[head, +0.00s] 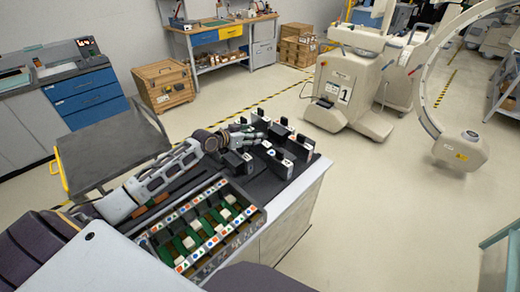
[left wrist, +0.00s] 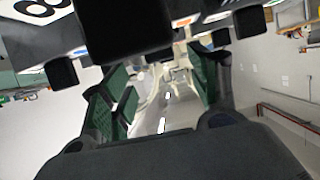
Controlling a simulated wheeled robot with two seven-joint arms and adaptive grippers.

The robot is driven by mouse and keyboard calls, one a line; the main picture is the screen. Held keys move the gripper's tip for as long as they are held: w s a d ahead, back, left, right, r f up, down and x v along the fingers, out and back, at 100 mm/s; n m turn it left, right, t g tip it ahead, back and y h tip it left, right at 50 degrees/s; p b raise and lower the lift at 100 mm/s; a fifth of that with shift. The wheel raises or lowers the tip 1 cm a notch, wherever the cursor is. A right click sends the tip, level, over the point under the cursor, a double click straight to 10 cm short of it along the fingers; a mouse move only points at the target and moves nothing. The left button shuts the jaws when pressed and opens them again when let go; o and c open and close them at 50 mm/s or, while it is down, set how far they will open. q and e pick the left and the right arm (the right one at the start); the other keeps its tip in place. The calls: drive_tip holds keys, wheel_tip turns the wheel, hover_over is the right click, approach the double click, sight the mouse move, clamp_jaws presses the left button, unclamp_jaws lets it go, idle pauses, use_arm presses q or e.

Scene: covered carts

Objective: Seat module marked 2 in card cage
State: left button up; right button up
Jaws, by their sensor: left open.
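My left gripper (head: 243,136) is open among the modules. My right gripper is not seen.
The cart's white side (head: 290,205) drops to the floor at the right. A grey cart with a yellow handle (head: 62,172) stands at the left. A wooden crate (head: 163,85) and a large C-arm machine (head: 345,90) stand farther back.

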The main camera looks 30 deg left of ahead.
use_arm(q)
drive_tip(key=shift+f+x, duration=0.2)
drive_tip(key=shift+x, duration=1.1)
drive_tip(key=shift+f+x, duration=0.2)
drive_tip(key=shift+x, duration=1.05)
drive_tip(key=shift+s, duration=0.15)
drive_tip(key=shift+c, duration=0.3)
clamp_jaws()
drive_tip(key=shift+a, duration=0.1)
